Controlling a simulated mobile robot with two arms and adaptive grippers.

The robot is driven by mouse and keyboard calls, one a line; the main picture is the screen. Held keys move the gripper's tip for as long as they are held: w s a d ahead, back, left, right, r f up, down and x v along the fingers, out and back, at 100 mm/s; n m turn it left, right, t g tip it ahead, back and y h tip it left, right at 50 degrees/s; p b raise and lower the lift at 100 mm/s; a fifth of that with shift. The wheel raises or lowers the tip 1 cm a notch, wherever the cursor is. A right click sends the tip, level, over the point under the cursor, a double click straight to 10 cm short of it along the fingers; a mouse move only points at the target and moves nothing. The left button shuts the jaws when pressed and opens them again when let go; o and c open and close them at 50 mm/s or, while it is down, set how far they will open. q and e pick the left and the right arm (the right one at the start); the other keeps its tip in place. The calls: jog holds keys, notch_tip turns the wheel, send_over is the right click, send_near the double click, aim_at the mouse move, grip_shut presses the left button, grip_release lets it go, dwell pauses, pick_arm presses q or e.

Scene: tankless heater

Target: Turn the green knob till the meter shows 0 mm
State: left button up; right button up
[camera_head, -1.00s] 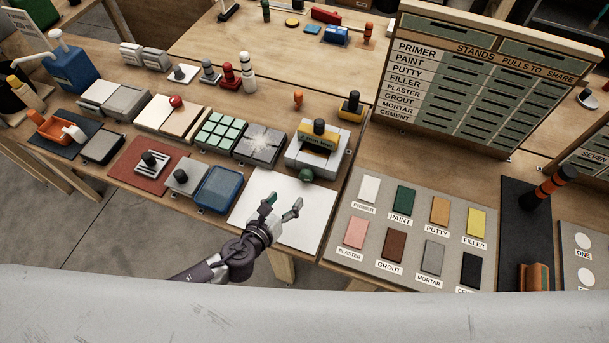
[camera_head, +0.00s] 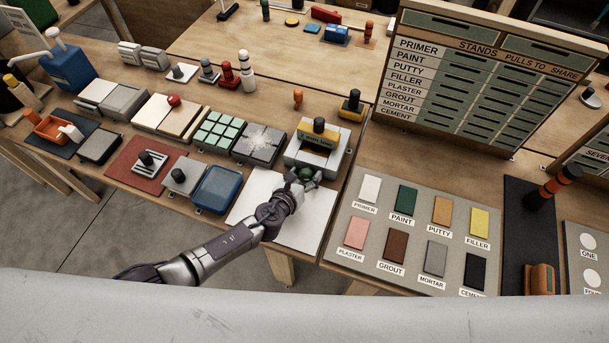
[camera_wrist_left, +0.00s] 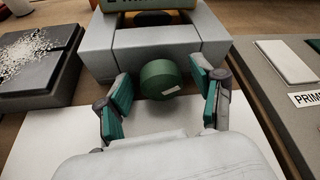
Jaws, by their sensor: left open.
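The green knob (camera_wrist_left: 161,78) sticks out from the front of the grey and white device (camera_head: 329,157), with a pale mark on its face. My left gripper (camera_wrist_left: 163,103) is open, with one finger on each side of the knob; gaps show between the knob and the pads. In the head view the knob (camera_head: 306,173) is partly covered by my left gripper (camera_head: 307,179). A yellow meter block (camera_head: 317,140) with a dark display and a black cap sits on top of the device. Its reading is too small to make out. My right gripper is not in view.
A white sheet (camera_head: 290,224) lies under my left gripper. A dark speckled block (camera_head: 260,144) and a blue tray (camera_head: 217,189) stand to the left. A board of colour samples (camera_head: 371,212) lies to the right.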

pick_arm(q)
jog(key=c, duration=1.1)
jog(key=shift+c, duration=0.2)
jog(key=shift+s+d+r+m+y+p, duration=0.15)
jog(key=shift+m+y+p, duration=0.45)
jog(key=shift+m+p, duration=0.4)
jog(key=shift+m+t+y+p, duration=0.4)
jog(key=shift+m+y, duration=0.6)
jog(key=shift+m, duration=0.3)
